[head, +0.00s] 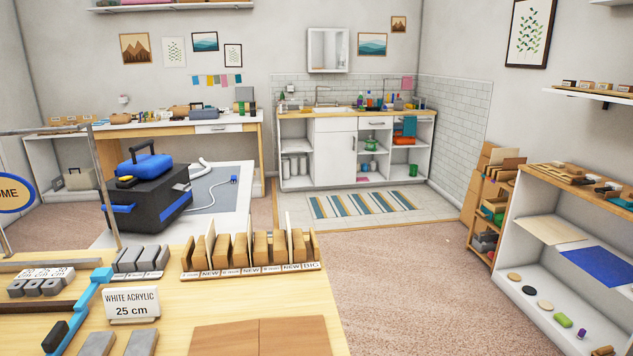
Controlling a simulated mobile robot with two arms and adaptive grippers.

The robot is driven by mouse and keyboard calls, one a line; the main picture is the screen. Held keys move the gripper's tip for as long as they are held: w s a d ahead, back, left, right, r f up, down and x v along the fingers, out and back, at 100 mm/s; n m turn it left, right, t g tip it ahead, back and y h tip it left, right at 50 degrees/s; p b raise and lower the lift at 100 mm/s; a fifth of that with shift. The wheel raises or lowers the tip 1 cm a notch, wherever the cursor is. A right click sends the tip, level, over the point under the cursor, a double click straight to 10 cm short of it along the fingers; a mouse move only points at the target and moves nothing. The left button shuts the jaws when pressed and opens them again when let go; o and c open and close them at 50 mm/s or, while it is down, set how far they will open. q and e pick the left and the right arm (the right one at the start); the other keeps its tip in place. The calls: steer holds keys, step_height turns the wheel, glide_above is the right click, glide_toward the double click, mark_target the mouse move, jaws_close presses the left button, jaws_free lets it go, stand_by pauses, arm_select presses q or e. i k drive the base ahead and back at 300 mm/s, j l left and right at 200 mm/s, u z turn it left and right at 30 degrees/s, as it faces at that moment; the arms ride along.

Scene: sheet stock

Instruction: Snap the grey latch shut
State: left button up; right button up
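I cannot make out the grey latch for certain. A black machine (150,207) with blue parts stands on a white table left of centre, with a blue handled piece (146,168) on top. A small greyish part (181,187) shows on its right side, too small to identify. A grey case (79,180) sits in the shelf under the back left bench; any latch on it is too small to tell. Neither of my grippers is in view.
The near wooden table holds a rack of brown boards (250,252), a "WHITE ACRYLIC 25 cm" sign (132,303), grey blocks and a blue bar (83,307). A sink counter (355,112) stands at the back and shelves at right. The carpet (400,265) between is clear.

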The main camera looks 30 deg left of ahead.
mark_target(186, 188)
steer(key=i+l+z, duration=0.35)
steer(key=z, duration=0.15)
steer(key=i+l+z, duration=0.3)
steer(key=z, duration=0.15)
steer(key=i+u, duration=0.25)
steer(key=i, duration=0.25)
steer(key=i+l+u, duration=0.3)
steer(key=i, duration=0.15)
steer(key=i+j+u, duration=0.2)
steer(key=i+u, duration=0.2)
steer(key=i+j+u, duration=0.15)
steer(key=i+u, duration=0.6)
steer(key=i+l+u, duration=0.1)
steer(key=i+u, duration=0.7)
steer(key=i, duration=0.2)
steer(key=i+l+u, duration=0.25)
steer(key=i+u, duration=0.15)
steer(key=i, duration=0.25)
